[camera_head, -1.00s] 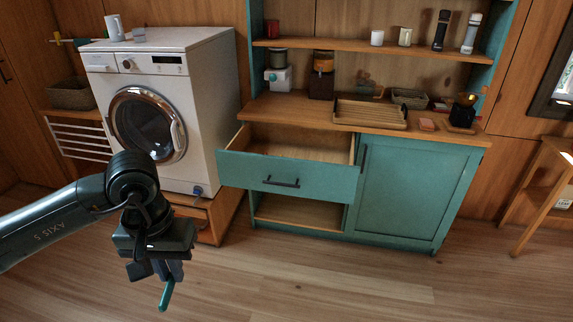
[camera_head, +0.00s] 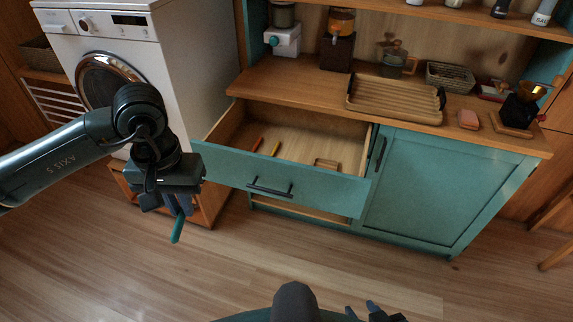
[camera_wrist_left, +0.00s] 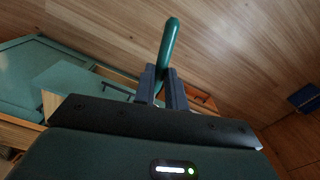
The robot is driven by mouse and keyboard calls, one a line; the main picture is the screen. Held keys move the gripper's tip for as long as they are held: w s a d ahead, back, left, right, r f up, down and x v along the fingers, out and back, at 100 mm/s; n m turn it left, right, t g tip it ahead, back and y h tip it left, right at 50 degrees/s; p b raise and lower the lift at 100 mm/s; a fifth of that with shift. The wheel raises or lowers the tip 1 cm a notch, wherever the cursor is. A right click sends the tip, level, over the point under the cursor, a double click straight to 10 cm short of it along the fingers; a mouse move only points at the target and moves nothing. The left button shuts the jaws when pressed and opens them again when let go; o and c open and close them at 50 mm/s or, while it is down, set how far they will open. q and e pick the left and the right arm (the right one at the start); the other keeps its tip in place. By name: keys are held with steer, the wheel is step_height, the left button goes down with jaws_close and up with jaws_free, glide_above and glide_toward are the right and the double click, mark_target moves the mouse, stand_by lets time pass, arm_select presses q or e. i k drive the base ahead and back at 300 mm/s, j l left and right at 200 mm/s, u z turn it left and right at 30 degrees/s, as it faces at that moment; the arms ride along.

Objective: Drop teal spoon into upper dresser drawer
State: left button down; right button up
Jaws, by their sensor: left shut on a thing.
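The teal spoon (camera_head: 177,228) is held in my left gripper (camera_head: 172,208), its teal end sticking out below the fingers. In the left wrist view the teal handle (camera_wrist_left: 168,45) stands out between the closed fingers (camera_wrist_left: 162,82); the rest of the spoon is hidden. The upper dresser drawer (camera_head: 310,192) is pulled open, and the gripper is in front of and left of it, outside the drawer. Part of my right gripper (camera_head: 361,309) shows at the bottom edge, mostly cut off; its jaw state is unclear.
A wooden tray (camera_head: 394,99) and other items stand on the dresser top. The washing machine (camera_head: 190,70) is behind my left arm. The floor ahead is clear.

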mark_target(281, 155)
steer(key=i+l, duration=0.3)
steer(key=i+l+u, duration=0.1)
steer(key=i+l, duration=0.15)
steer(key=l, duration=0.25)
steer(key=i+l+u, duration=0.1)
steer(key=i+l, duration=0.8)
steer(key=l, duration=0.15)
